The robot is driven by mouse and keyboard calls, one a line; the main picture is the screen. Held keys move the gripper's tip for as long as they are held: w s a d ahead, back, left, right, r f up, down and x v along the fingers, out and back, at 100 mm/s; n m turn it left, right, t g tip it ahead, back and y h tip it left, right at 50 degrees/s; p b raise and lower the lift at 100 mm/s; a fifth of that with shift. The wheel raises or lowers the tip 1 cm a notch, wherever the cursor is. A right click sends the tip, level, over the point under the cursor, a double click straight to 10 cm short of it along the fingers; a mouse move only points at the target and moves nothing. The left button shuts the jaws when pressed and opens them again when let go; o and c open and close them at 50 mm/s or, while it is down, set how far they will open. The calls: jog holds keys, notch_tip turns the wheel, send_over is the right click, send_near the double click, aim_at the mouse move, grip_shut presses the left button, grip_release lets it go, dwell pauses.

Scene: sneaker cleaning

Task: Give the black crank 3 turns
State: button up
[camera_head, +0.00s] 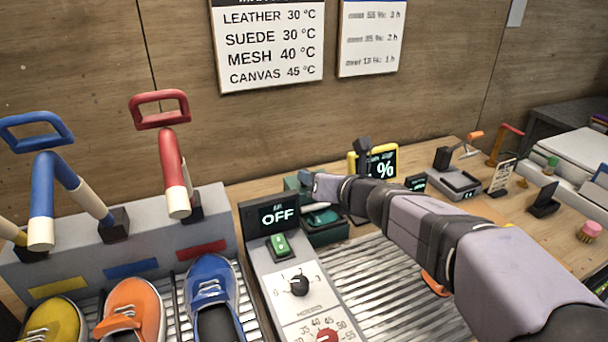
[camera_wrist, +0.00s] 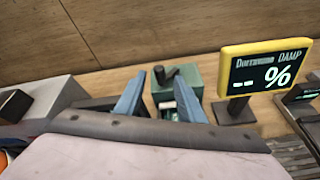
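The black crank (camera_wrist: 166,74) sits on top of a green box (camera_wrist: 187,78) in the wrist view, its short knob standing up near the box's left side. The box stands at the back of the bench, near the wall. My gripper (camera_wrist: 158,104) points toward the box. Its two blue fingers are spread apart with nothing visibly held between them. They appear on the near side of the crank, and I cannot tell whether either touches it. In the head view, my forearm and wrist reach in from the right, and I cannot make out the crank clearly there.
A yellow-framed damp display (camera_wrist: 266,72) stands just right of the box. A control panel (camera_head: 280,290) with an OFF screen and knobs is left of my arm. Several shoes (camera_head: 211,295) stand under coloured lever arms at left. A ribbed metal surface (camera_head: 385,290) lies below my arm.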

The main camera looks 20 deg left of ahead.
jog(key=n, duration=0.3)
jog(key=shift+n, duration=0.4)
jog(key=shift+a+f, duration=0.1)
jog(key=shift+p+x, duration=0.35)
jog(key=shift+x, duration=3.25)
grip_shut()
